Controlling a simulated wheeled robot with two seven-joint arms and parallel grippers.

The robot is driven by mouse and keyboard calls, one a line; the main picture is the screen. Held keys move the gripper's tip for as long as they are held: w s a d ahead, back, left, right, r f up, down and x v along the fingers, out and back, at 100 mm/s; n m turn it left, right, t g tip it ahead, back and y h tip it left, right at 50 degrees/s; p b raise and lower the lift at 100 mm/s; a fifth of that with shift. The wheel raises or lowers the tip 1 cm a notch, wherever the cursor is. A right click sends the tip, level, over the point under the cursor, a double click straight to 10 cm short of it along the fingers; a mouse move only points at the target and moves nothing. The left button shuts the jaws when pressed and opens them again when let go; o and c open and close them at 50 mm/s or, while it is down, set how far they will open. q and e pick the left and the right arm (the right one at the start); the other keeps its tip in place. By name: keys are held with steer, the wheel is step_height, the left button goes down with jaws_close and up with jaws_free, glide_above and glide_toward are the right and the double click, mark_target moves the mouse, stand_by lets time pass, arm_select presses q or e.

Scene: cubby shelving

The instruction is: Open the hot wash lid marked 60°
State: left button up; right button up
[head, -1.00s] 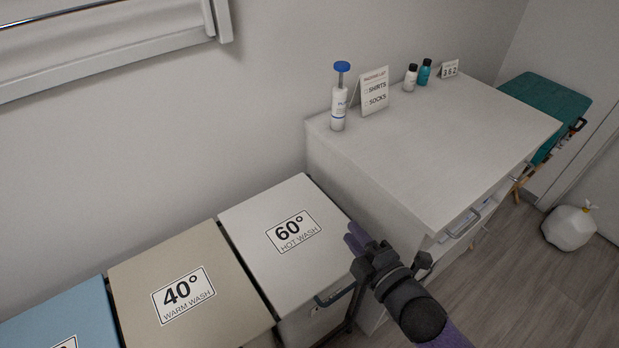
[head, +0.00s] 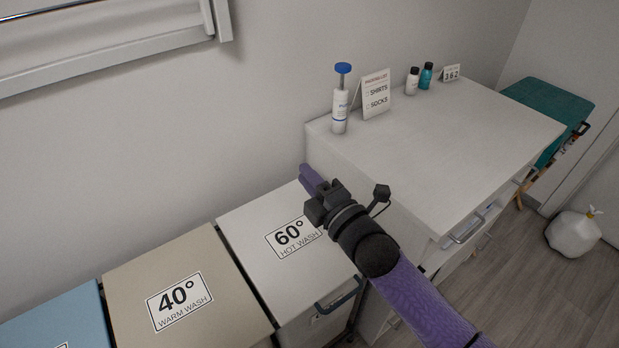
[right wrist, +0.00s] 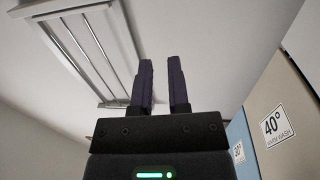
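The hot wash lid (head: 262,258) is white with a "60° HOT WASH" label and lies flat and closed on its bin. A dark handle (head: 340,296) sits at the bin's front edge. My right gripper (head: 308,178) is over the back right part of the lid, beside the white cabinet, and its arm hides the lid's right side. Whether it touches the lid I cannot tell. The right wrist view shows its two purple fingers (right wrist: 162,80) apart with nothing between them. My left gripper is not in view.
A beige 40° warm wash lid (head: 185,262) and a blue lid (head: 60,320) stand to the left, closed. A white cabinet (head: 440,130) on the right holds a pump bottle (head: 340,108), a packing list card (head: 376,95) and small bottles.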

jaws_close()
stand_by(0.8)
steer(key=shift+o, duration=1)
jaws_free()
